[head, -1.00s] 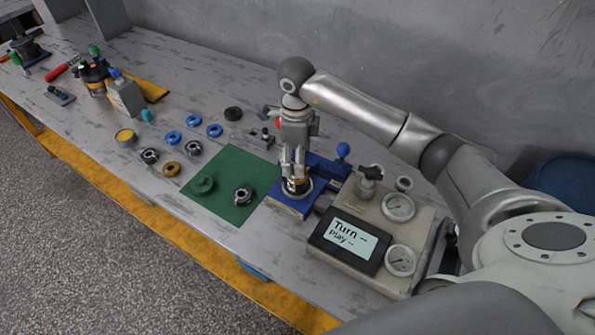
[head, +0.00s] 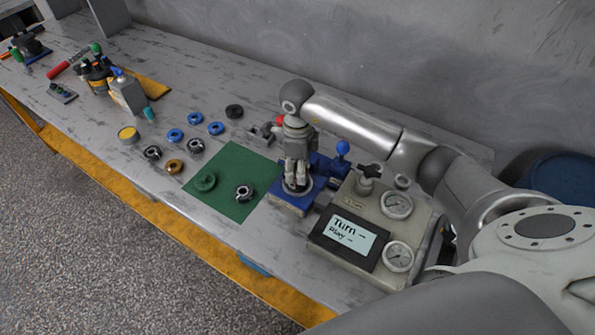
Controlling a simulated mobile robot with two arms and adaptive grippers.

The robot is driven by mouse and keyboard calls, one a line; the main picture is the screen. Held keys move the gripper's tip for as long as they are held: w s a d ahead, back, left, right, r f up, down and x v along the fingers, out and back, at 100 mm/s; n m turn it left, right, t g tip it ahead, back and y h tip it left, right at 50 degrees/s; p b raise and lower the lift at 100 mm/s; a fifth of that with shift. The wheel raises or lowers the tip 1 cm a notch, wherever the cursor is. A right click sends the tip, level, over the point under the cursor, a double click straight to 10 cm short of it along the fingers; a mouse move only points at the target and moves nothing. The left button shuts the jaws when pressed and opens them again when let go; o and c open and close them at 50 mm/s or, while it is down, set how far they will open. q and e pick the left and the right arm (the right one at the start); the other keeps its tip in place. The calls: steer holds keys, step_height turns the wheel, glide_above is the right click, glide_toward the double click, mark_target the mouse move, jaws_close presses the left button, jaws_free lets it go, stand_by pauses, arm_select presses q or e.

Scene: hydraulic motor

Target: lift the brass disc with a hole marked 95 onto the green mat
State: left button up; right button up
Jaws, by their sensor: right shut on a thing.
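My right gripper (head: 297,186) points straight down over the round seat of the blue fixture (head: 289,204). It is shut on a part there, mostly hidden by the fingers; I cannot tell for sure which part. A brass-coloured ring (head: 174,167) lies on the bench left of the green mat (head: 233,168); no marking 95 can be read at this size. On the mat lie a dark green ring (head: 205,182) and a dark-and-silver ring (head: 244,192). My left gripper is not in view.
A grey gauge box (head: 372,213) with a screen stands right of the fixture. Blue rings (head: 175,135), dark rings (head: 152,152) and a yellow-topped tin (head: 128,135) lie left of the mat. The mat's upper part is bare.

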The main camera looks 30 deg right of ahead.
steer(key=shift+c, duration=0.4)
steer(key=shift+w+r, duration=0.1)
steer(key=shift+r, duration=0.15)
step_height(320, 180, up, 8)
steer(key=b, duration=0.2)
steer(key=shift+r+b, duration=0.25)
steer(key=shift+b, duration=0.1)
steer(key=shift+r, duration=0.55)
steer(key=shift+r, duration=0.1)
steer(key=shift+r+p, duration=0.45)
steer(key=shift+r, duration=0.25)
